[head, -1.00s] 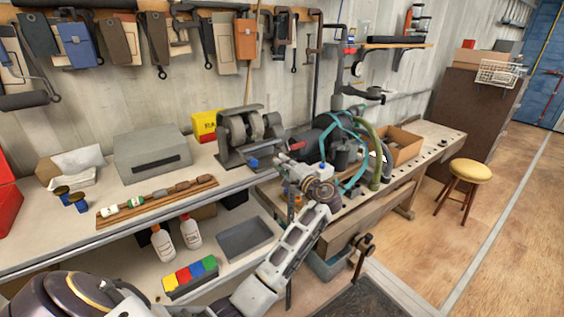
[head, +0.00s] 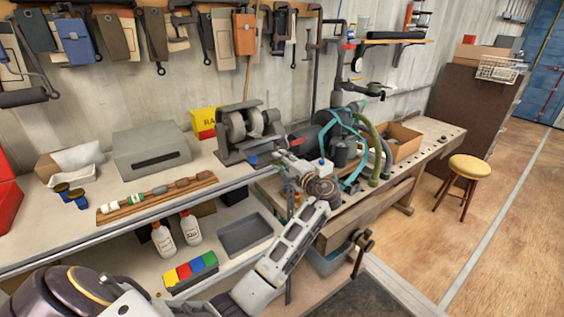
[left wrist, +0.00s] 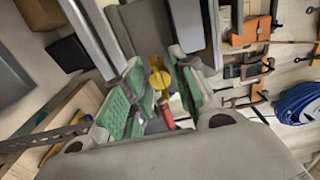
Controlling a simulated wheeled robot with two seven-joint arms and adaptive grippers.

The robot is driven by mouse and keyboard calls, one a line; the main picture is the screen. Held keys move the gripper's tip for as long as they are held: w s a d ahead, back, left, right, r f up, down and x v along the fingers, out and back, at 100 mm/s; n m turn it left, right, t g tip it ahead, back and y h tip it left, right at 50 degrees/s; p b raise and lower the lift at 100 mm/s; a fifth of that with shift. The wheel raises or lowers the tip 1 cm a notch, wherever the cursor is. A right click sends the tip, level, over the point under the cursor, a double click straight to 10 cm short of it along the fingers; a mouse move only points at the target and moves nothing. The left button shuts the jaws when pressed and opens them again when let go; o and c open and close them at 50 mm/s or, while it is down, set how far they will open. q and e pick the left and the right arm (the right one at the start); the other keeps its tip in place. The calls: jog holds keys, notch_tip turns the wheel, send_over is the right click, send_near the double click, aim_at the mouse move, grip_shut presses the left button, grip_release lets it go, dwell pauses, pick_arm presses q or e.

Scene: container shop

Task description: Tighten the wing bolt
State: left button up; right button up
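My left gripper (head: 284,170) is at the front of the workbench, just right of the bench grinder (head: 248,132). In the left wrist view its two green-padded fingers (left wrist: 155,95) stand apart with a gap between them. A small yellow piece with rounded ends (left wrist: 159,79) shows in that gap; it looks like the wing bolt, but I cannot be sure. A red piece (left wrist: 167,117) lies just below it in the picture. I cannot tell whether the pads touch either piece. The wing bolt is not clear in the head view, where my gripper and wrist cover that spot. My right gripper is not in view.
Teal and green hoses (head: 352,150) and an open cardboard box (head: 402,143) crowd the bench right of my gripper. A grey case (head: 150,150) and a wooden tool rack (head: 158,197) lie left. A yellow-topped stool (head: 470,168) stands on open floor at right.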

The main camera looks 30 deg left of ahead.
pick_arm(q)
jog(key=v, duration=1.2)
dwell(0.5)
